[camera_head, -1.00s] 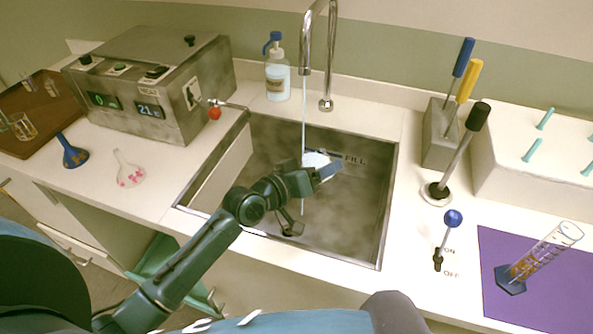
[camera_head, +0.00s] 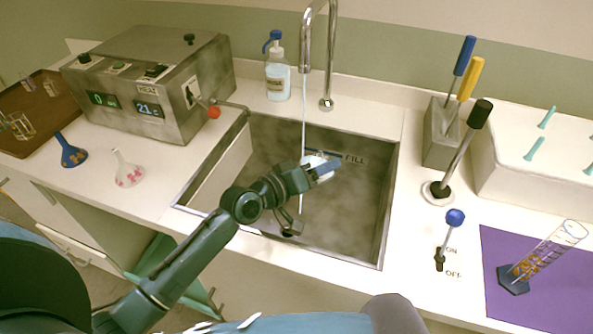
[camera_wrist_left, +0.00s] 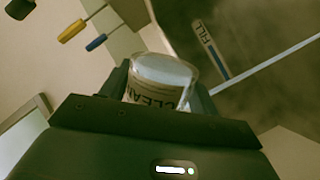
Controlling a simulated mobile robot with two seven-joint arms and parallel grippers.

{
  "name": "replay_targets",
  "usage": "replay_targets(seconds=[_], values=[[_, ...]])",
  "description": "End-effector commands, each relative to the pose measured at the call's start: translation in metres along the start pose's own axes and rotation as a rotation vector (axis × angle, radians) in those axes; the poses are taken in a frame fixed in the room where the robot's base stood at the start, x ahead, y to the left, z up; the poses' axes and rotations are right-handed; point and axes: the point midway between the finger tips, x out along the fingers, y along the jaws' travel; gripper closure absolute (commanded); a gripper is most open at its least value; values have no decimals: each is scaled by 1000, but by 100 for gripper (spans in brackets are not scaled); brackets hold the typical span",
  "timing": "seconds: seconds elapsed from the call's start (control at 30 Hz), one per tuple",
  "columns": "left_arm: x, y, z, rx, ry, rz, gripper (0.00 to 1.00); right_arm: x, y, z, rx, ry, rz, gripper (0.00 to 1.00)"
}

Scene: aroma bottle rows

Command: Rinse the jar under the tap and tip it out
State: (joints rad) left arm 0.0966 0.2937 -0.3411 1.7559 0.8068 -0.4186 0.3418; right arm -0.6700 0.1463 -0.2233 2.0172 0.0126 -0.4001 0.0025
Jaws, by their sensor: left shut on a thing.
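My left gripper (camera_head: 318,173) is over the sink (camera_head: 348,225) and shut on a small clear jar (camera_wrist_left: 160,80). In the left wrist view the jar sits between the fingers and carries a label reading "CLEAN". In the head view the jar is mostly hidden by the gripper. My right gripper is not in view.
A blue-knobbed lever (camera_head: 454,218) beside ON and OFF marks stands right of the sink. A soap bottle (camera_head: 277,78) stands behind it. A metal box with displays (camera_head: 150,90) is on the left. A purple mat (camera_head: 550,290) holds a measuring cylinder (camera_head: 545,252).

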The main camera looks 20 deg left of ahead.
Motion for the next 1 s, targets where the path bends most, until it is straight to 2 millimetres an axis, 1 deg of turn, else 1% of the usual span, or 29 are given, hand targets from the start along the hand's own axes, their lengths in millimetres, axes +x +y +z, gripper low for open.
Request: replay_targets(seconds=[0.13,0.67,1.0], values=[[1,-3,1,-55,-6,9,63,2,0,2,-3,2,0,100],[1,-4,2,-69,-8,11,63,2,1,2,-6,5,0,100],[3,-12,9,-152,-20,23,63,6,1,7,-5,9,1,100]])
